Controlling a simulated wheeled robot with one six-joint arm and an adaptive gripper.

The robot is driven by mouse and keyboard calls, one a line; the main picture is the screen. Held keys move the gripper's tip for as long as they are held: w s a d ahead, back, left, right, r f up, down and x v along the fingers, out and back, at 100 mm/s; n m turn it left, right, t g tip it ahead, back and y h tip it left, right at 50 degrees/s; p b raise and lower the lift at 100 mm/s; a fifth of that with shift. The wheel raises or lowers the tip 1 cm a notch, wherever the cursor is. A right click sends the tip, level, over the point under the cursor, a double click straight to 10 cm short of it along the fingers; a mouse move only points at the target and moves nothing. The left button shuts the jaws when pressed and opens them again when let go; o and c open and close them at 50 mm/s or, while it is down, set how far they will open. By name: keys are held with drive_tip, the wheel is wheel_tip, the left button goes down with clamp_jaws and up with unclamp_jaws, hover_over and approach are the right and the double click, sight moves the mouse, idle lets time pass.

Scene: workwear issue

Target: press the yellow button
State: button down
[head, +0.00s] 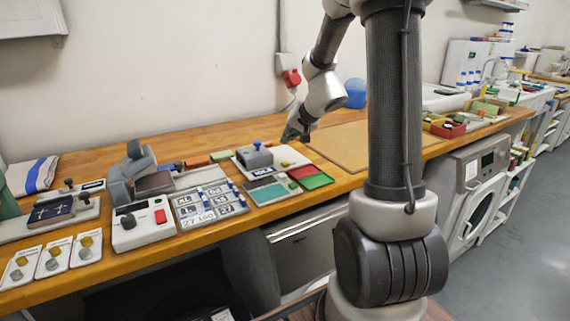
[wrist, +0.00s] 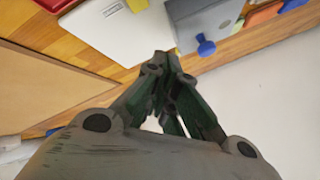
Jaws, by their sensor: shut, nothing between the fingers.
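A white panel (head: 297,158) lies on the wooden bench and carries a grey box (head: 256,158) with a blue knob. A small yellow spot (head: 285,164) on this panel may be the yellow button. In the wrist view a yellow piece (wrist: 137,5) shows on the white panel (wrist: 112,32) at the top edge, partly cut off. My gripper (head: 288,139) is above the back of the panel, apart from the yellow spot. In the wrist view my gripper (wrist: 165,62) has its fingertips together and empty, near the panel's edge.
The blue knob (wrist: 205,46) is close to my fingertips. A white box with a red switch (head: 160,216) stands left. A bare brown board (head: 350,145) lies right.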

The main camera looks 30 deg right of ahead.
sight(287, 162)
drive_tip(key=shift+f, duration=2.7)
drive_tip(key=shift+f, duration=0.1)
drive_tip(key=shift+f, duration=0.35)
drive_tip(key=shift+f, duration=0.45)
drive_tip(key=shift+r, duration=0.9)
drive_tip(key=shift+r, duration=0.1)
drive_tip(key=shift+r, duration=2.4)
